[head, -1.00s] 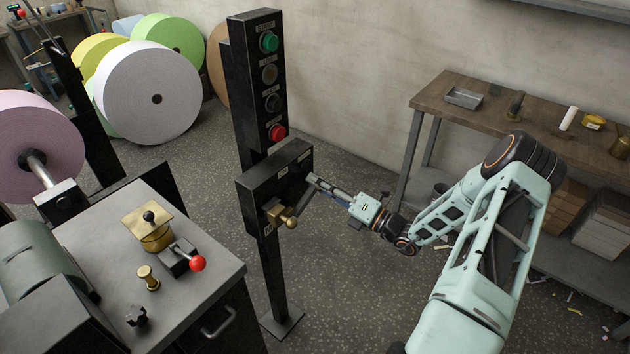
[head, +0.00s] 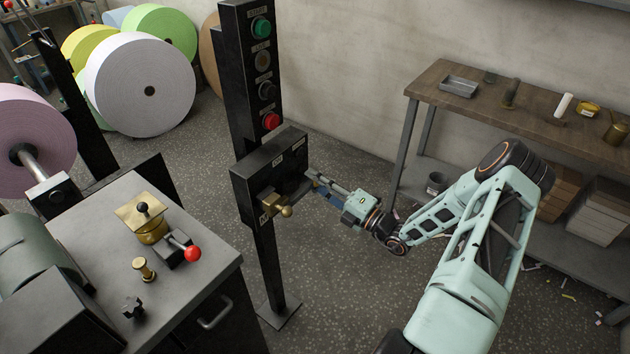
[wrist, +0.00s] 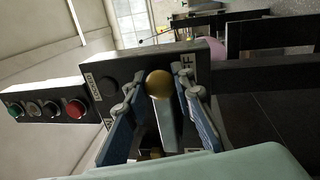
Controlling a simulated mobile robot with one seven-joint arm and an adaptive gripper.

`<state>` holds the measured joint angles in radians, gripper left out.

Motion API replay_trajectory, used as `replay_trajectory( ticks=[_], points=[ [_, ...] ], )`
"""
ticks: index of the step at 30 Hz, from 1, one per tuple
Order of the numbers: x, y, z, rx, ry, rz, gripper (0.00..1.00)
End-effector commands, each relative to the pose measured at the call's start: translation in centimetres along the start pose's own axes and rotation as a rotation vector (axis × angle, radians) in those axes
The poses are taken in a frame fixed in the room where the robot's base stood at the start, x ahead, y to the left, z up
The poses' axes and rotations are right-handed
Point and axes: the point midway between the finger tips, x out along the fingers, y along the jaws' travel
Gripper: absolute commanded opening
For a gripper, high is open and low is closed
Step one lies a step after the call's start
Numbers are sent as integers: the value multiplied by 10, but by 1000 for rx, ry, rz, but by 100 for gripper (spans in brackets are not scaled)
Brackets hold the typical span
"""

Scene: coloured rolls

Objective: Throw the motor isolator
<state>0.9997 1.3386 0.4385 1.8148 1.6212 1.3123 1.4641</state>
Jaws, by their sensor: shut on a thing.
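The motor isolator is a black box (head: 258,165) on a dark post, with a brass boss on its front and a grey lever. A brass ball (head: 287,211) shows at the front of the box in the head view. In the wrist view the brass ball (wrist: 159,83) and the pale grey lever (wrist: 166,125) lie between my two blue-padded fingers. My gripper (head: 313,183) is at the right of the box front, shut on the isolator lever. The exact contact is hard to see. The wrist view shows letters on the box face, partly hidden by the fingers.
A button column with green and red buttons (head: 271,121) rises above the box. A grey machine cabinet (head: 190,285) with a red-knobbed lever (head: 193,253) stands at left. A wooden workbench (head: 450,88) is at right. Large paper rolls (head: 140,90) stand behind. The floor between is open.

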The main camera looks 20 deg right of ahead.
Motion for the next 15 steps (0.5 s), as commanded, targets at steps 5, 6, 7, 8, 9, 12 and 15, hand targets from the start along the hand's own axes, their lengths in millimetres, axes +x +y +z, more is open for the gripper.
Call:
replay_trajectory(
  ticks=[5,6,7,8,9,12,15],
  points=[
    [-1,-2,0,4,-1,-4,0],
    [-1,-2,0,4,-1,-4,0],
    [-1,-2,0,4,-1,-4,24],
    [-1,-2,0,4,-1,-4,27],
    [-1,-2,0,4,-1,-4,32],
    [-1,-2,0,3,-1,-3,41],
    [-1,-1,0,2,-1,-3,41]
  ],
)
